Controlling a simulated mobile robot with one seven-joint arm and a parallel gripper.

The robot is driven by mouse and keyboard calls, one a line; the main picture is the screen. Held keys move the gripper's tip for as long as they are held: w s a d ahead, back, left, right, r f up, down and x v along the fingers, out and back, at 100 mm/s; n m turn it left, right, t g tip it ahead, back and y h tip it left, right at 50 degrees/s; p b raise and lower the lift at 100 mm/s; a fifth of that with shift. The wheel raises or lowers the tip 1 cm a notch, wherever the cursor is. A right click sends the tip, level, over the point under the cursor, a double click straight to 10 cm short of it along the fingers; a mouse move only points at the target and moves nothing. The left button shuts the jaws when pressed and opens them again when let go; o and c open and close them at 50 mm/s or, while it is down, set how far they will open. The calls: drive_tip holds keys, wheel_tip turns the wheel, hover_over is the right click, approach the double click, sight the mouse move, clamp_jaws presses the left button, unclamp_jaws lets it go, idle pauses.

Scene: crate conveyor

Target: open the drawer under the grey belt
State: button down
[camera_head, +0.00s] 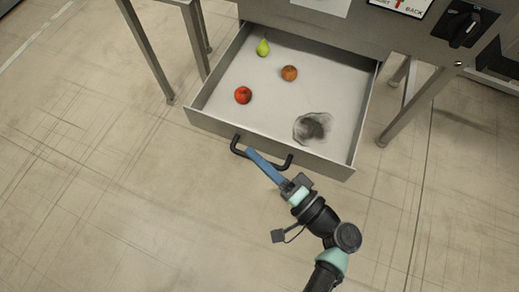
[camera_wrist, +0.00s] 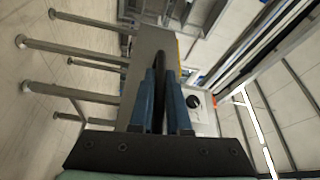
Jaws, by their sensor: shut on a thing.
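The grey drawer (camera_head: 268,143) stands pulled well out from under its frame in the head view. Its dark bar handle (camera_head: 240,150) is on the front face. My gripper (camera_head: 252,156) has its blue fingers at the handle, shut on the bar. In the wrist view the blue fingers of my gripper (camera_wrist: 160,100) close around the dark handle bar (camera_wrist: 165,50). The belt itself is not clearly in view.
Metal legs (camera_head: 150,60) stand at the left and another leg (camera_head: 415,105) at the right. A black rotary switch (camera_head: 465,25) is on the panel. The floor in front is clear.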

drive_tip(key=c, duration=0.9)
unclamp_jaws()
drive_tip(key=shift+d, duration=0.1)
drive_tip(key=p+v, duration=0.1)
drive_tip(key=v, duration=1.2)
drive_tip(key=shift+f+p, duration=0.1)
drive_tip(key=shift+p, duration=0.25)
drive_tip(key=shift+s, duration=0.1)
